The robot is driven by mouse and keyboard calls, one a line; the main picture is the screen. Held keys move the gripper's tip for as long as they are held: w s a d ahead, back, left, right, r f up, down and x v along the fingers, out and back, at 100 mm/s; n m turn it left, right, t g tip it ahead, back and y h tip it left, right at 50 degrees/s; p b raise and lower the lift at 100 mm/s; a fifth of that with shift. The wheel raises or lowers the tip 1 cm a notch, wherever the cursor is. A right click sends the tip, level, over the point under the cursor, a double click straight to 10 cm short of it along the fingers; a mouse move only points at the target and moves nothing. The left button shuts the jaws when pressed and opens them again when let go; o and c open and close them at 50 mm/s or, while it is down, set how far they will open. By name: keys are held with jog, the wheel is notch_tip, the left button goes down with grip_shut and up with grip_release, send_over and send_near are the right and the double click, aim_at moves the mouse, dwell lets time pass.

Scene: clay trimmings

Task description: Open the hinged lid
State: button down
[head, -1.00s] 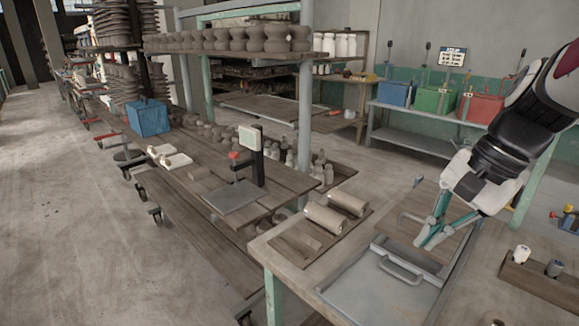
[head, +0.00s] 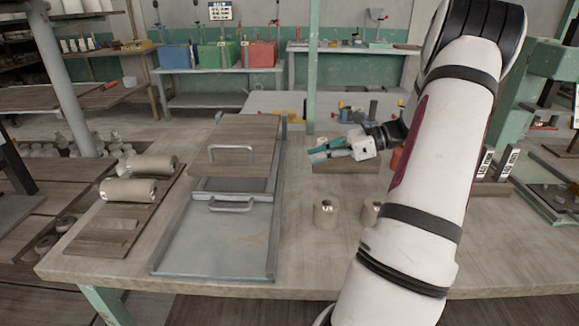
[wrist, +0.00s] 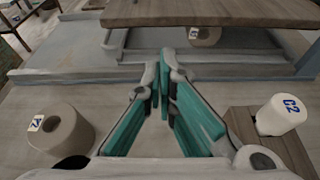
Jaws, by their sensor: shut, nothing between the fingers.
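A wooden lid with a pale bar handle (head: 230,148) covers the back part of a grey metal tray (head: 160,255). The lid (head: 245,128) appears in the wrist view as a board (wrist: 215,12) with a gap under its edge. A pale roll (wrist: 205,37) shows in that gap. A metal panel (head: 220,242) with its own handle (head: 231,206) covers the front part. My gripper (head: 312,153) is to the right of the lid, apart from it and pointing left. Its teal fingers (wrist: 162,65) are closed together and empty. I cannot tell whether the lid is hinged.
Two pale rolls stand upright right of the tray, one here (head: 326,212). A wooden holder (head: 345,167) lies under my gripper; in the wrist view it bears a white piece marked C2 (wrist: 282,115). Two rolls lie on a board (head: 130,190) at the left. The front right table is mostly clear.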

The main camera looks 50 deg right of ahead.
jog(key=b+x, duration=0.1)
jog(key=x, duration=0.7)
jog(key=shift+w+a+f, duration=0.15)
jog(key=shift+w+a, duration=0.1)
jog(key=shift+w+a+f+b, duration=0.1)
jog(key=shift+w+a+b, duration=0.2)
jog(key=shift+w+a, duration=0.05)
